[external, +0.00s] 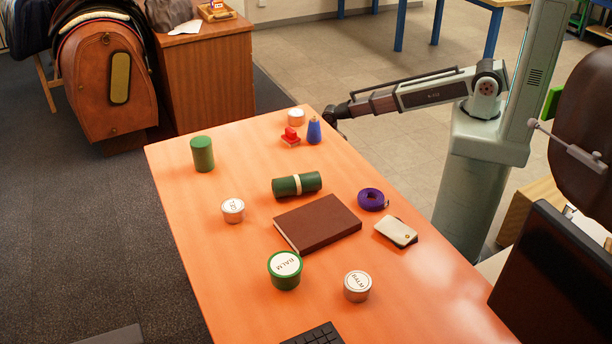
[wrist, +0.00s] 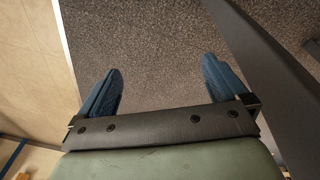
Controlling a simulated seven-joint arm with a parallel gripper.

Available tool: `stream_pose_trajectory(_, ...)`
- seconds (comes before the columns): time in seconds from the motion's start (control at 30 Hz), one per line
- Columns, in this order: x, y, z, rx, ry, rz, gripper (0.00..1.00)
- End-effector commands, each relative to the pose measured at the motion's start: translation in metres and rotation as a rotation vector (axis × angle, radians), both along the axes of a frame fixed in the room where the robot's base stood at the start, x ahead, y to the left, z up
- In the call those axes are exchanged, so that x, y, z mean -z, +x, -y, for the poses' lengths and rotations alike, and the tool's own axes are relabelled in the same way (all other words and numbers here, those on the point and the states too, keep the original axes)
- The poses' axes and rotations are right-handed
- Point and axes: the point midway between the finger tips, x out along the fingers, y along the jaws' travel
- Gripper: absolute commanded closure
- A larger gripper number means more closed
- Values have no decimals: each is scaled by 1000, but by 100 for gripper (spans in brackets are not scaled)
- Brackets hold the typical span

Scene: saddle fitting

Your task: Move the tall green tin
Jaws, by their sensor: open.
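The tall green tin (external: 202,154) stands upright near the left edge of the orange table (external: 170,190) in the external view. Nothing touches it. My gripper shows in the wrist view (wrist: 161,75) with its two blue fingers wide apart and nothing between them. Only grey and tan floor shows beyond them. In the external view my arm reaches in from the right, and its dark end is by the table's far right edge, well to the right of the tin. The fingers cannot be made out there. The tin is not in the wrist view.
A green roll (external: 297,184), brown book (external: 318,223), purple tape (external: 372,199) and balm tins (external: 285,270) lie nearer. Table around the tall tin is clear.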

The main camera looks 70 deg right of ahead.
Motion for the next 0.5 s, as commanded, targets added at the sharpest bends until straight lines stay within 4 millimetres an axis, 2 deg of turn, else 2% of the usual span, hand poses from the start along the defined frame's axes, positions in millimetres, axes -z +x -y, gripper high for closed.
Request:
stream_pose_trajectory(0.03,-10,23,5,11,-6,35,0)
stream_pose_trajectory(0.1,-25,47,11,26,-14,77,0)
stream_pose_trajectory(0.5,-118,167,44,107,-47,307,0)
